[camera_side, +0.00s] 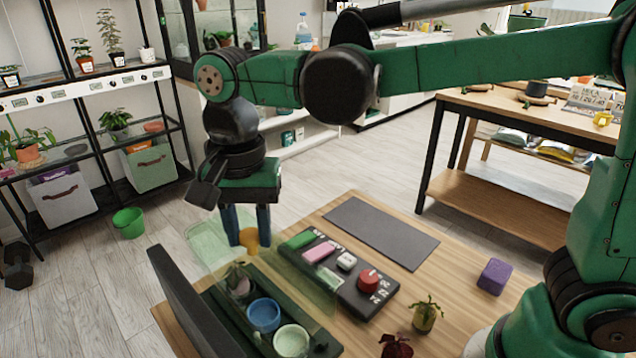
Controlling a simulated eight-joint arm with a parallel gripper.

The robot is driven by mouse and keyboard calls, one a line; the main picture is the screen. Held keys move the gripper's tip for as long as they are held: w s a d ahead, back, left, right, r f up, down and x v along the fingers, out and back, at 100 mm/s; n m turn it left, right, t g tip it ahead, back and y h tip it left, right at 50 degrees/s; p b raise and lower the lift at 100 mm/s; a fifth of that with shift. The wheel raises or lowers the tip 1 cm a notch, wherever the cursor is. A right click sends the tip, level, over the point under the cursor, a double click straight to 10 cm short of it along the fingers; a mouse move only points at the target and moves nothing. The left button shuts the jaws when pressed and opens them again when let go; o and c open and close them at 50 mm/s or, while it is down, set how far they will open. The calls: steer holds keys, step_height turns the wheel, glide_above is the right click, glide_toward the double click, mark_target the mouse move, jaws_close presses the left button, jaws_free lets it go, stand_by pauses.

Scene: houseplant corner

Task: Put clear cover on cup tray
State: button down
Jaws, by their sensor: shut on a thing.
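My gripper (248,228) points down and is shut on the yellow knob of the clear cover (210,243). The cover is a see-through, greenish box shape, held over the far end of the cup tray (322,344). The dark green tray sits at the table's front left. It holds a small potted plant (240,286), a blue cup (263,314) and a pale green cup (291,340). The cover overlaps the tray and the plant in this view. I cannot tell whether its lower edge touches the tray.
A dark upright panel (185,300) stands close left of the tray. A black board (372,303) with a red knob and small blocks lies to the right. The right tabletop is mostly clear.

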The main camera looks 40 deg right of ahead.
mark_target(253, 252)
steer(key=shift+f, duration=2.4)
jaws_free()
steer(key=shift+r, duration=3.5)
